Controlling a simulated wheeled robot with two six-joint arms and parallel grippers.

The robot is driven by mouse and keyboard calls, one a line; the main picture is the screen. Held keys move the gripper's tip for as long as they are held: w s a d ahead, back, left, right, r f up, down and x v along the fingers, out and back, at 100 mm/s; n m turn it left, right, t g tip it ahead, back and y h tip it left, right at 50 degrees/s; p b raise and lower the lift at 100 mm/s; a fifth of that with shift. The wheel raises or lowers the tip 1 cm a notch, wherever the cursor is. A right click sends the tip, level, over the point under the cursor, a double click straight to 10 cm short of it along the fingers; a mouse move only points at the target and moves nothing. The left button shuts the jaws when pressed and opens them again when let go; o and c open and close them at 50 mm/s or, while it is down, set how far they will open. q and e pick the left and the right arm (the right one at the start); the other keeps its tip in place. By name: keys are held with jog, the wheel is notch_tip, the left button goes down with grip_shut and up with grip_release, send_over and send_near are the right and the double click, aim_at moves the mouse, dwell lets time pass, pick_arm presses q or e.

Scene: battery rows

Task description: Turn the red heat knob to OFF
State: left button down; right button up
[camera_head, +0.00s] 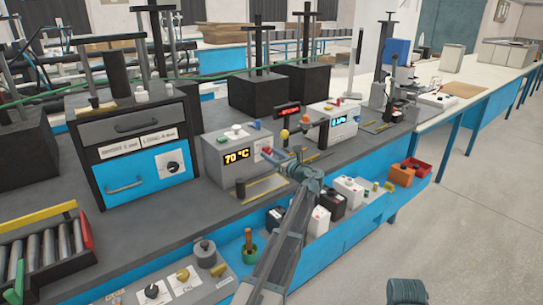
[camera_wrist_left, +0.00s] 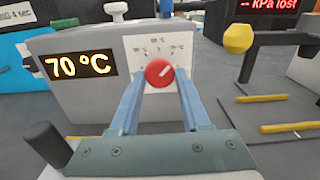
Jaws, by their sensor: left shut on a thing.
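The red heat knob (camera_wrist_left: 158,72) is on a white dial plate (camera_wrist_left: 158,48) on the front of a grey heater box (camera_wrist_left: 90,100). In the head view the box (camera_head: 225,150) stands on the bench and its display reads 70 °C. The knob's pale mark points to the upper right in the wrist view. The dial's small labels are too blurred to read surely. My left gripper (camera_wrist_left: 160,80) is shut on the knob, one blue-grey finger on each side. In the head view the left gripper (camera_head: 275,155) reaches the box front from below.
A yellow knob on a dark arm (camera_wrist_left: 238,40) stands right of the box. A drawer cabinet (camera_head: 135,140) stands to its left. Yellow sticks (camera_wrist_left: 260,98) lie on the bench at right. Several batteries (camera_head: 320,220) stand on the lower front shelf.

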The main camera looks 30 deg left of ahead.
pick_arm(q)
jog(key=n, duration=1.3)
jog(key=shift+n, duration=0.3)
jog(key=n, duration=1.2)
jog(key=shift+r+n, duration=0.1)
jog(key=shift+n, duration=0.6)
jog(key=shift+c, duration=1.9)
grip_release()
